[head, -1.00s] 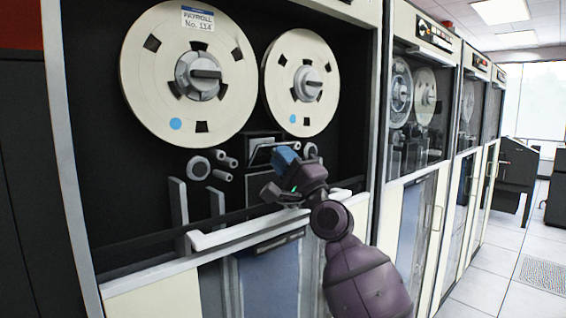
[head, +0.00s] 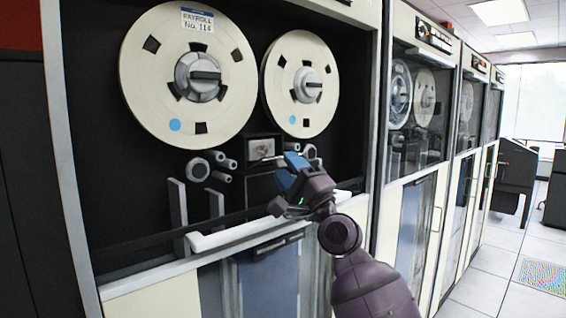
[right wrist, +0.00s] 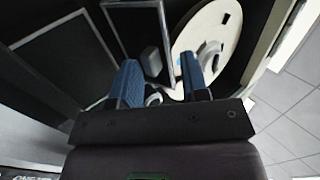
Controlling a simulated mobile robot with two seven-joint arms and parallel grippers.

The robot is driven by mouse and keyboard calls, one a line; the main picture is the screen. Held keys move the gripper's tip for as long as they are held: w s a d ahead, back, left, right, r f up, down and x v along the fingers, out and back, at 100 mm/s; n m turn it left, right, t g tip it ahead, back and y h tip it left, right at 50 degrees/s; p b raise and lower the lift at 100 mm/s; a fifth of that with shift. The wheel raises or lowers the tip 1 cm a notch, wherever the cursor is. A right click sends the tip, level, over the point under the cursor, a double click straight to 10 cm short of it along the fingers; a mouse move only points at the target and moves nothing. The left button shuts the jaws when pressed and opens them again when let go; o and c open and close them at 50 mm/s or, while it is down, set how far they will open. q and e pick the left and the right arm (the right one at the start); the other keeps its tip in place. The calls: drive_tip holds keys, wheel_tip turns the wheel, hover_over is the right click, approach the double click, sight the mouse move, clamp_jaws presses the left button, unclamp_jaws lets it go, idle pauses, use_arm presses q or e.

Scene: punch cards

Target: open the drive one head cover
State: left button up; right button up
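The drive one head housing (head: 263,136) is a small dark box below and between the two reels. Its front is open, and a pale part (head: 263,149) shows inside. A dark flat panel (head: 262,185), which looks like the head cover folded down, sits just below the opening. My right gripper (head: 291,168) is just right of that panel, its blue fingers pointing toward the drive. In the right wrist view the fingers (right wrist: 161,85) are apart with nothing held between them. I cannot tell whether a finger touches the cover. My left gripper is not in view.
Two cream reels (head: 187,72) (head: 300,84) hang above, the left one labelled. Rollers (head: 198,167) and upright grey posts (head: 178,213) stand left of the head. A white ledge (head: 240,233) crosses in front. More drives (head: 418,95) line the right; the aisle floor is clear.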

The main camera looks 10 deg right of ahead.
drive_tip(key=v, duration=0.8)
drive_tip(key=shift+s+f, duration=0.1)
